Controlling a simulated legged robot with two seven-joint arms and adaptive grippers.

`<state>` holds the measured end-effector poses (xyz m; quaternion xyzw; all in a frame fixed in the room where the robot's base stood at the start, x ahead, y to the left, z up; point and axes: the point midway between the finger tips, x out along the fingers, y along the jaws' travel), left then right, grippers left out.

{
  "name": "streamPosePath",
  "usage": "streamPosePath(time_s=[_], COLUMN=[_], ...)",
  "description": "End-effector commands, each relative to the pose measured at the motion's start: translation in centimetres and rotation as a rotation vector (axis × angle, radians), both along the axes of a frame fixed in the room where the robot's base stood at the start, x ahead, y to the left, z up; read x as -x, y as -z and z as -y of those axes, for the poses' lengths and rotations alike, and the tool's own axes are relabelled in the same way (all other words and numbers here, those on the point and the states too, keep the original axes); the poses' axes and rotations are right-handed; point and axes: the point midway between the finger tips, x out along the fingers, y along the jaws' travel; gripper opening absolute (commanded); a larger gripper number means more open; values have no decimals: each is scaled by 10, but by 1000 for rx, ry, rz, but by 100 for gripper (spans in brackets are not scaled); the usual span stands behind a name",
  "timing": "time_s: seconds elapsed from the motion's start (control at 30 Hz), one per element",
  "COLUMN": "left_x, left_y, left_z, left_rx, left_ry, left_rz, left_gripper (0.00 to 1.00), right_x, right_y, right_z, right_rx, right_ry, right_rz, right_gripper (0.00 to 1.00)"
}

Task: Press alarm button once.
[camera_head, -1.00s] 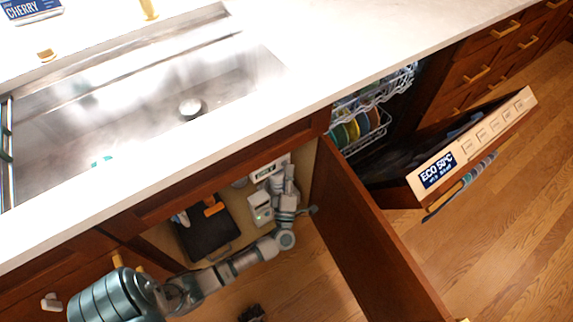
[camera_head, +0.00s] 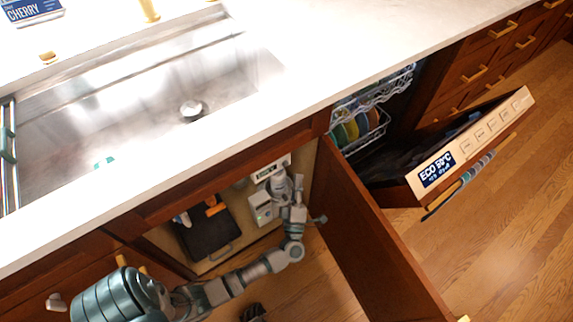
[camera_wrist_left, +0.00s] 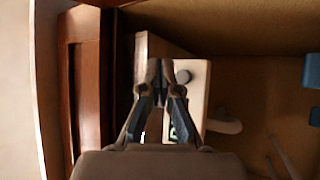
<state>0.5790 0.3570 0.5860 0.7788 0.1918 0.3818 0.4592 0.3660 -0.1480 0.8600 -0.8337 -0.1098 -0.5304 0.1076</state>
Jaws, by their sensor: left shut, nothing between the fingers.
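A small white box with a dark label strip (camera_head: 264,174) is mounted high inside the open sink cabinet. My left gripper (camera_head: 277,180) is at its lower right, shut and empty. In the left wrist view my shut fingertips (camera_wrist_left: 161,68) are in front of a pale box face (camera_wrist_left: 197,100). Green marks show low on that face, partly hidden by a finger. My right gripper is not recognisable in these views.
A second white box with a green light (camera_head: 261,208) is below the first. A dark bin (camera_head: 208,236) stands left in the cabinet. The open cabinet door (camera_head: 365,245) bounds the right side; the open dishwasher door (camera_head: 475,145) is beyond. The countertop edge overhangs above.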

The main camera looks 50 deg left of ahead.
Motion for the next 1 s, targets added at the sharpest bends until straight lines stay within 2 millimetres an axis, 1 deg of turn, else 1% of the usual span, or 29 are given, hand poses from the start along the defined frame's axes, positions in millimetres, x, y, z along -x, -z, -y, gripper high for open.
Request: streamPosePath(time_s=[0.1, 0.27, 1.0], left_x=[1, 1, 2], left_y=[0, 1, 1], left_z=[12, 21, 21], left_rx=[3, 1, 1], left_ry=[1, 2, 1], left_rz=[0, -1, -1], left_gripper=[0, 0, 0], right_x=[0, 1, 1], right_y=[-1, -1, -1], right_z=[0, 0, 0], right_rx=[0, 0, 0], right_ry=[0, 0, 0], right_rz=[0, -1, -1], right_gripper=[0, 0, 0])
